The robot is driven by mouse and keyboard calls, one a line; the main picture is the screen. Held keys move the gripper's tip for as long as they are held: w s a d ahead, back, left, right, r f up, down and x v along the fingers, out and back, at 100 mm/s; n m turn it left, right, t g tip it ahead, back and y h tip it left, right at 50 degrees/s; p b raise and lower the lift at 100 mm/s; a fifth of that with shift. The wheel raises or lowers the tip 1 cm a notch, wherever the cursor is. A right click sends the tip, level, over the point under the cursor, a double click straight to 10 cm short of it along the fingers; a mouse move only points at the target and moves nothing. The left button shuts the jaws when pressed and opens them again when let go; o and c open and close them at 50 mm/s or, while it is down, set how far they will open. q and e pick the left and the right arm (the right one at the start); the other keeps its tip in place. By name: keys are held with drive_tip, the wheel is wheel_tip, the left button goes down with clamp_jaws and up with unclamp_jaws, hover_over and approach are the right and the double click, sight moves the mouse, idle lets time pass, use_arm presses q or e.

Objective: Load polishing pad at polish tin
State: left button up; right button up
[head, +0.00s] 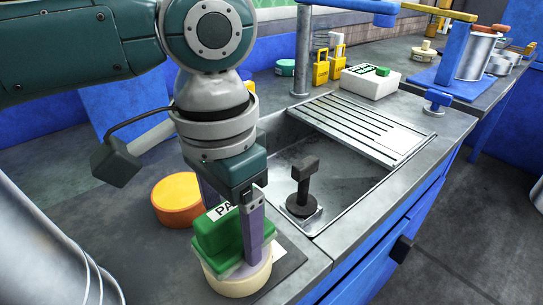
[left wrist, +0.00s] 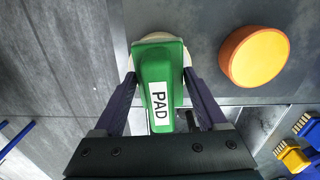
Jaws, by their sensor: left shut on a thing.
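The polishing pad is a green block with a white label reading PAD (head: 213,240); it also shows in the left wrist view (left wrist: 158,68). My left gripper (head: 236,238) is shut on it, one finger on each side, pointing down. A round cream tin or disc (head: 240,284) is directly below the pad; its pale rim shows around the far end of the pad in the left wrist view (left wrist: 185,52). I cannot tell whether the pad touches it. An orange round tin (head: 177,200) stands just left of the pad on the counter. My right gripper is not in view.
A sink basin (head: 310,222) with a black-handled tool (head: 303,190) and a ribbed drainboard (head: 375,130) lies to the right. A white box (head: 371,82) and yellow padlocks (head: 321,70) stand behind. A metal pail (head: 40,260) stands at the left front.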

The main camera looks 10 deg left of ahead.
sight(229, 207)
use_arm(q)
drive_tip(key=shift+f, duration=0.5)
idle(0.9)
idle(1.2)
drive_tip(key=shift+a+f, duration=0.1)
drive_tip(key=shift+f, duration=0.05)
idle(0.8)
wheel_tip(229, 207, up, 7)
drive_tip(key=p, duration=0.9)
drive_tip(key=shift+r, duration=0.2)
